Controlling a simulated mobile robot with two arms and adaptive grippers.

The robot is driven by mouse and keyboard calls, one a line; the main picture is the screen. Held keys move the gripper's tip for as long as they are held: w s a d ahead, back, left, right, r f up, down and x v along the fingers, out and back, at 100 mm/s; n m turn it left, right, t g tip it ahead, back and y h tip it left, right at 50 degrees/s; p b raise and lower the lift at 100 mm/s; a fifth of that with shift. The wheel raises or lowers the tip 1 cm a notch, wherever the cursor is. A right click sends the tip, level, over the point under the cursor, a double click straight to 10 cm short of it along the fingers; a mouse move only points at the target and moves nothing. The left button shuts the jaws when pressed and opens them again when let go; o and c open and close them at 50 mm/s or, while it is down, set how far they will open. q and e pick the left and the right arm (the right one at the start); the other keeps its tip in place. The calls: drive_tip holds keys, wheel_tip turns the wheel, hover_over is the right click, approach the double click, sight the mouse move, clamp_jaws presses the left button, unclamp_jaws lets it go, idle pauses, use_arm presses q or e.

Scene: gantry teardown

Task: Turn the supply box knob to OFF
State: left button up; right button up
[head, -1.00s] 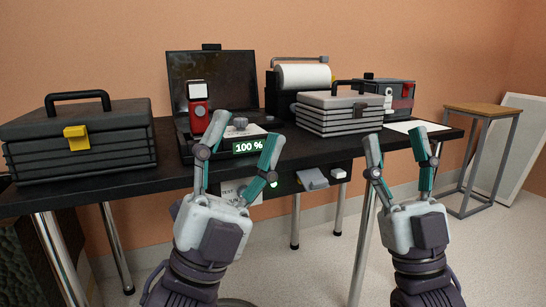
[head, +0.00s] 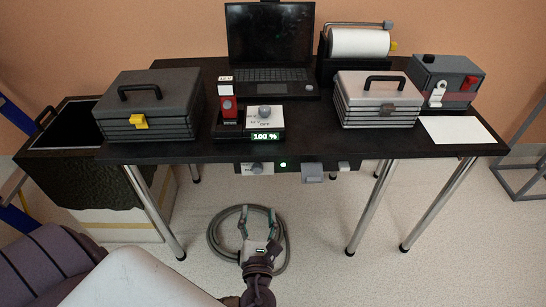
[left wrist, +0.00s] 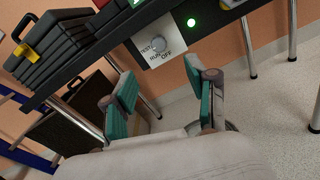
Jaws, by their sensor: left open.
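The supply box knob (head: 257,167) is a small grey dial on a pale panel under the table's front edge. In the left wrist view the knob (left wrist: 158,44) sits on a plate (left wrist: 174,56) marked TEST, RUN and OFF; its pointer is too small to read. A green light (head: 283,165) glows just right of it. My left gripper (head: 257,212) is open and empty, below the knob in the head view. In the left wrist view its spread fingers (left wrist: 160,80) point toward the knob, apart from it. My right gripper is out of view.
The black table (head: 300,146) carries a dark toolbox (head: 150,105), a grey case (head: 378,97), a laptop (head: 270,50) and a red device (head: 228,105). A grey block (head: 312,172) hangs right of the green light. A hose (head: 216,235) loops on the floor.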

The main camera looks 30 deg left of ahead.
sight(258, 171)
use_arm(q)
drive_tip(key=b+x, duration=0.1)
drive_tip(key=x, duration=1.1)
drive_tip(key=shift+a, duration=0.25)
drive_tip(key=shift+x, duration=0.75)
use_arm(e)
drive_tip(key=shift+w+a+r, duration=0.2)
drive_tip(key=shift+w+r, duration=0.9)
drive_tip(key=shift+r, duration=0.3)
use_arm(q)
drive_tip(key=shift+c, duration=0.3)
clamp_jaws()
